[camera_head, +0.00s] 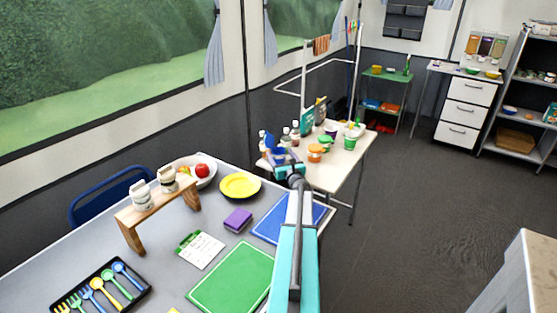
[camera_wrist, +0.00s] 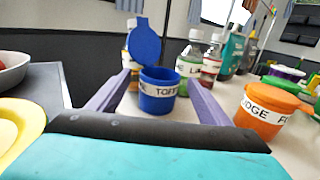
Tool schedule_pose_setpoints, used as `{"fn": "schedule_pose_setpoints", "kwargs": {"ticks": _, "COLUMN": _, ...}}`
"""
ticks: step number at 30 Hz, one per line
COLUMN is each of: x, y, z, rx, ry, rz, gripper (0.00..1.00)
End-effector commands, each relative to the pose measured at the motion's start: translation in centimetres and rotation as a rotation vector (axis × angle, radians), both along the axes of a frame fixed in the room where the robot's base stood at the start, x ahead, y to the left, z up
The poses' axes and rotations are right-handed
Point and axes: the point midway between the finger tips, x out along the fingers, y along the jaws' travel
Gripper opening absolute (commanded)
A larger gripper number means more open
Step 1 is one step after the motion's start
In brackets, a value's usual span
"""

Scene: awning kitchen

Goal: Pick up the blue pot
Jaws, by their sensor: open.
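The blue pot (camera_wrist: 158,98) stands upright on the light table, its round blue lid raised at the back and a white label with dark letters on its front. In the head view its blue lid (camera_head: 269,140) shows just beyond my gripper (camera_head: 285,158), which hides most of the pot. In the wrist view my gripper (camera_wrist: 158,78) is open, with one purple finger on each side of the pot. I cannot tell whether either finger touches it.
An orange labelled pot (camera_wrist: 268,110) stands close on the right. Bottles (camera_wrist: 190,62) stand right behind the blue pot. The nearer grey table holds a yellow plate (camera_head: 240,185), a purple block (camera_head: 238,220) and a green board (camera_head: 230,280).

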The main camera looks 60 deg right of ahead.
Motion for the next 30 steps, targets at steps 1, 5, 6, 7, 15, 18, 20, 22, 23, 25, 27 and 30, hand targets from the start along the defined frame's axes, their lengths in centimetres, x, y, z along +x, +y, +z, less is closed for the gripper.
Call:
{"fn": "schedule_pose_setpoints", "kwargs": {"ticks": 1, "x": 0.04, "y": -0.02, "z": -0.02, "rx": 0.000, "ry": 0.000, "rz": 0.000, "gripper": 0.72}}
{"fn": "schedule_pose_setpoints", "kwargs": {"ticks": 5, "x": 0.03, "y": 0.02, "z": -0.02, "rx": 0.000, "ry": 0.000, "rz": 0.000, "gripper": 0.72}}
{"fn": "schedule_pose_setpoints", "kwargs": {"ticks": 6, "x": 0.03, "y": 0.03, "z": -0.02, "rx": 0.000, "ry": 0.000, "rz": 0.000, "gripper": 0.72}}
{"fn": "schedule_pose_setpoints", "kwargs": {"ticks": 7, "x": 0.03, "y": 0.02, "z": -0.01, "rx": 0.000, "ry": 0.000, "rz": 0.000, "gripper": 0.72}}
{"fn": "schedule_pose_setpoints", "kwargs": {"ticks": 15, "x": 0.05, "y": 0.05, "z": -0.01, "rx": 0.000, "ry": 0.000, "rz": 0.001, "gripper": 0.72}}
{"fn": "schedule_pose_setpoints", "kwargs": {"ticks": 18, "x": 0.05, "y": 0.05, "z": -0.01, "rx": 0.000, "ry": 0.000, "rz": 0.001, "gripper": 0.57}}
{"fn": "schedule_pose_setpoints", "kwargs": {"ticks": 20, "x": 0.05, "y": 0.05, "z": -0.01, "rx": 0.000, "ry": 0.000, "rz": 0.001, "gripper": 0.47}}
{"fn": "schedule_pose_setpoints", "kwargs": {"ticks": 22, "x": 0.06, "y": 0.06, "z": 0.00, "rx": 0.000, "ry": 0.000, "rz": 0.001, "gripper": 0.35}}
{"fn": "schedule_pose_setpoints", "kwargs": {"ticks": 23, "x": 0.06, "y": 0.06, "z": 0.00, "rx": 0.000, "ry": 0.000, "rz": 0.001, "gripper": 0.30}}
{"fn": "schedule_pose_setpoints", "kwargs": {"ticks": 25, "x": 0.07, "y": 0.06, "z": 0.04, "rx": 0.000, "ry": -0.001, "rz": 0.001, "gripper": 0.25}}
{"fn": "schedule_pose_setpoints", "kwargs": {"ticks": 27, "x": 0.07, "y": 0.06, "z": 0.04, "rx": 0.000, "ry": -0.001, "rz": 0.001, "gripper": 0.24}}
{"fn": "schedule_pose_setpoints", "kwargs": {"ticks": 30, "x": 0.08, "y": 0.06, "z": 0.04, "rx": 0.000, "ry": -0.001, "rz": 0.001, "gripper": 0.24}}
